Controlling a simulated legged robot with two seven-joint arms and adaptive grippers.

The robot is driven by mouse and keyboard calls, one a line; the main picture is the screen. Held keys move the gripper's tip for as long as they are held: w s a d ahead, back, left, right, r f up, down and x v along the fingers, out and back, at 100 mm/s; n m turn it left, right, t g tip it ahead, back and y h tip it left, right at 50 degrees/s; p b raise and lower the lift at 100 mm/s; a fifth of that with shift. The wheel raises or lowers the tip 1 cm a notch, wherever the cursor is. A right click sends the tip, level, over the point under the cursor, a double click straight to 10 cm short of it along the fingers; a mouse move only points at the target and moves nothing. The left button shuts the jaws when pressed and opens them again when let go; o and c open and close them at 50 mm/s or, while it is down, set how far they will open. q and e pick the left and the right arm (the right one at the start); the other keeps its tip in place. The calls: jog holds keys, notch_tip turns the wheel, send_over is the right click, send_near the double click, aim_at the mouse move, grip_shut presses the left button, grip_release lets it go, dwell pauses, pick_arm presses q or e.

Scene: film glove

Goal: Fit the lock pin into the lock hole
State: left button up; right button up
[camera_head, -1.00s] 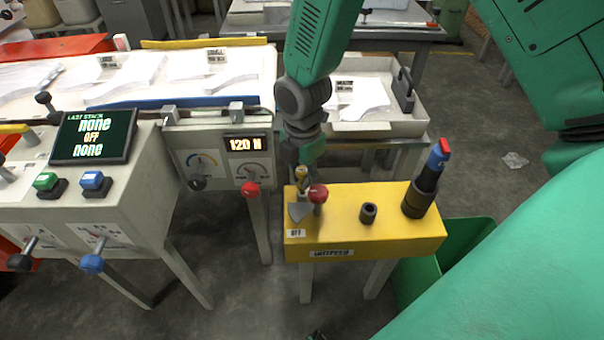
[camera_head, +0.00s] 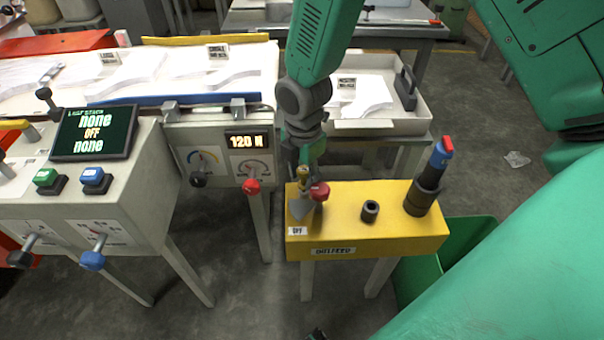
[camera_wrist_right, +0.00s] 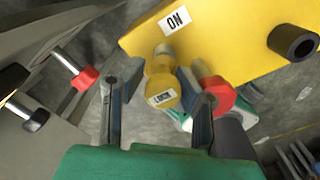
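The lock pin appears to be the yellow-headed pin (camera_head: 303,172) with a small label, standing at the left end of a yellow block. It also shows in the right wrist view (camera_wrist_right: 162,94). My right gripper (camera_head: 304,158) points down over it. In the wrist view its two fingers (camera_wrist_right: 158,98) stand apart on either side of the pin head, with gaps visible. The dark hollow collar (camera_head: 370,211) on the block's top, perhaps the lock hole, is right of the pin; it also shows in the wrist view (camera_wrist_right: 293,42). My left gripper is not in view.
A red knob (camera_head: 319,191) stands close beside the pin, near one finger. The yellow block (camera_head: 340,230) also carries a blue-and-red-topped handle (camera_head: 438,158) in a dark holder. A control console (camera_head: 150,190) stands left. A green bin (camera_head: 466,240) is lower right.

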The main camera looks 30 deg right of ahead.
jog(key=shift+s+f, duration=0.15)
jog(key=shift+s, duration=0.3)
